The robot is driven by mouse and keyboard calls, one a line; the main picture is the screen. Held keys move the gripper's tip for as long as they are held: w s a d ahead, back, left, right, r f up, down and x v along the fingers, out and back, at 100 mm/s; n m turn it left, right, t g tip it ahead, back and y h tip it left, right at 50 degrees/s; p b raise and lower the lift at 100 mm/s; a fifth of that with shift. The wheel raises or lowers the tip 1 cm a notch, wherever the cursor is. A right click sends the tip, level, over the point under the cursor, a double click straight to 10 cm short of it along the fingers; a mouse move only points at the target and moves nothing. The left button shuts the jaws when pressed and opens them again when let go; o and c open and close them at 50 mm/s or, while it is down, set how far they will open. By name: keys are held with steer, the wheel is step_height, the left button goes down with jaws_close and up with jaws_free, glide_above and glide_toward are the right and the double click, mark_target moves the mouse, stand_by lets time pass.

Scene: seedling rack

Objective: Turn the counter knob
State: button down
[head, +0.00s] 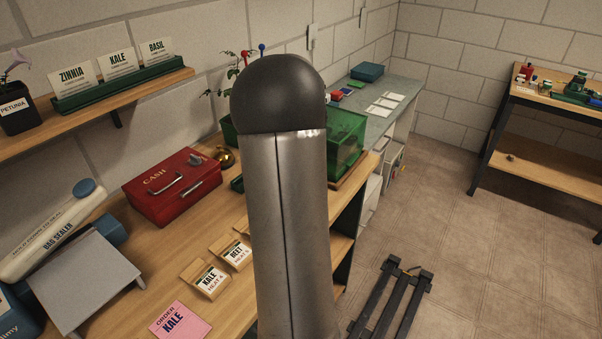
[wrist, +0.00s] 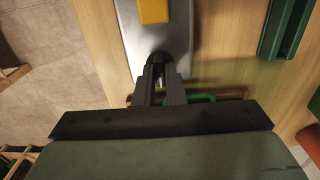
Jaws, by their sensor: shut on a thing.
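In the wrist view my gripper (wrist: 161,72) has its two dark fingers close together on a small dark round part, which looks like the counter knob (wrist: 160,57). The knob sits at the end of a grey metal plate (wrist: 131,22) that has a yellow block (wrist: 153,11) on it. The fingers cover much of the knob, so its turn angle cannot be told. In the head view my own arm hides the gripper and the knob.
A red cash box (head: 160,200), seed packets (head: 205,280) and a pink order card (head: 180,320) lie on the wooden bench. A green clear-sided box (head: 346,135) stands behind my arm. In the wrist view a green channel (wrist: 287,28) lies at right.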

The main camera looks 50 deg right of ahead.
stand_by(0.3)
steer(key=c, duration=1.5)
jaws_free()
step_height(320, 180, up, 17)
steer(key=shift+r, duration=0.2)
steer(key=shift+a, duration=0.1)
